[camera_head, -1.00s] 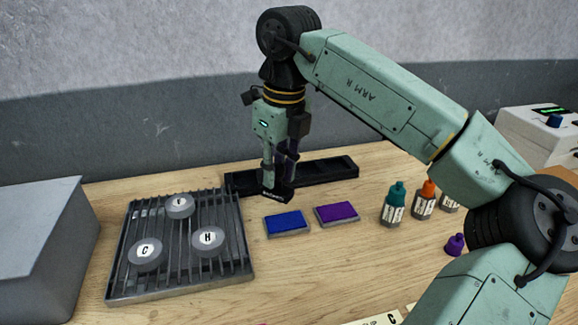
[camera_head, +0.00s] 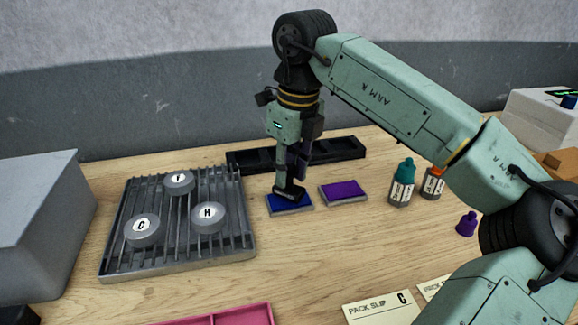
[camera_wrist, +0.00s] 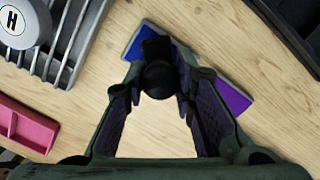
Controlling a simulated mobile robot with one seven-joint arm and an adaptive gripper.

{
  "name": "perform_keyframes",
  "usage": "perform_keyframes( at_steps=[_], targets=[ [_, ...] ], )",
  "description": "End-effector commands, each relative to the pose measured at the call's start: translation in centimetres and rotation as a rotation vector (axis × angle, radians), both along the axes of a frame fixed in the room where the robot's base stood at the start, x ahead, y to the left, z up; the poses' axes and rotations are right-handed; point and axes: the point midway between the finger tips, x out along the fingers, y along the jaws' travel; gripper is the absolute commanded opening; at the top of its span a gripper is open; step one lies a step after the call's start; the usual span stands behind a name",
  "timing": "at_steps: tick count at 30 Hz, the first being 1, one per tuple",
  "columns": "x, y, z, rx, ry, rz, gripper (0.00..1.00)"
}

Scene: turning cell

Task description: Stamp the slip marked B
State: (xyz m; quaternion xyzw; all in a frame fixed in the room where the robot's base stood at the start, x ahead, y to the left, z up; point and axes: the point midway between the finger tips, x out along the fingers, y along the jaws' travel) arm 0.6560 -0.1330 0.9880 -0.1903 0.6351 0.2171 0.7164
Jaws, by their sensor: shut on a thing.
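My gripper (camera_head: 291,178) is shut on a black stamp (camera_head: 289,191), whose round knob (camera_wrist: 158,79) shows between the fingers in the wrist view. The stamp is upright on or just over the blue ink pad (camera_head: 290,208); I cannot tell whether they touch. The blue pad also shows partly behind the stamp in the wrist view (camera_wrist: 134,48). A purple ink pad (camera_head: 344,192) lies just to the right. A pack slip marked C (camera_head: 378,311) lies at the front edge of the head view. A second slip (camera_head: 434,288) is mostly hidden by my arm, its letter unseen.
A black compartment rack (camera_head: 340,152) stands behind the pads. A metal grate (camera_head: 120,262) with round pieces F, H and C is at left, beside a grey box (camera_head: 40,225). Bottles (camera_head: 401,185) and a purple cap (camera_head: 466,223) are at right. A pink tray (camera_head: 225,316) is in front.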

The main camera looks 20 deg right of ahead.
Motion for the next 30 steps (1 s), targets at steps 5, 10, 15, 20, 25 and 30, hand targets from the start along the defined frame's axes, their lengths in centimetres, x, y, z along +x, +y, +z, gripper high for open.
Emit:
perform_keyframes(
  at_steps=[5, 10, 15, 20, 25, 30],
  targets=[
    [0.00, 0.01, 0.07, 0.000, 0.000, 0.000, 0.06],
    [0.00, 0.01, 0.07, 0.000, 0.000, 0.000, 0.06],
    [0.00, 0.01, 0.06, 0.000, 0.000, 0.000, 0.06],
    [0.00, 0.01, -0.05, 0.000, 0.000, 0.000, 0.06],
    [0.00, 0.01, -0.27, 0.000, 0.000, 0.000, 0.06],
    [-0.01, 0.01, -0.48, 0.000, 0.000, 0.000, 0.06]
  ],
)
